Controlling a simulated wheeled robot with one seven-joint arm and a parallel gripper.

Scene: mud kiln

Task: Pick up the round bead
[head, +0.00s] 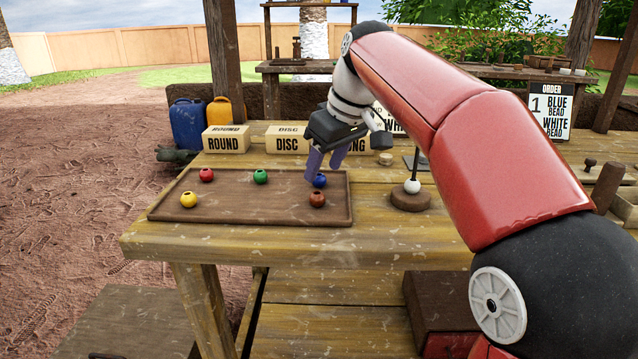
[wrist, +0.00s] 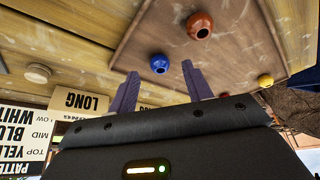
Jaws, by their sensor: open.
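A wooden tray (head: 250,213) on the table holds round beads: red (head: 206,175), yellow (head: 188,199), green (head: 260,177), blue (head: 320,181) and brown (head: 317,200). A white bead (head: 412,186) sits on the upright rod of a round wooden stand (head: 410,201). My gripper (head: 323,170) is open and tilted, its purple fingers just above and behind the blue bead. In the wrist view the blue bead (wrist: 159,64) shows between the two fingertips (wrist: 160,71), with nothing held. The brown bead (wrist: 200,25) and yellow bead (wrist: 265,80) lie farther off there.
Boxes labelled ROUND (head: 226,140), DISC (head: 287,140) and LONG stand behind the tray, the LONG one partly hidden by my gripper. An order board (head: 551,110) reads blue bead, white bead. A pattern board (wrist: 20,135) shows upside down in the wrist view. The tray's middle is clear.

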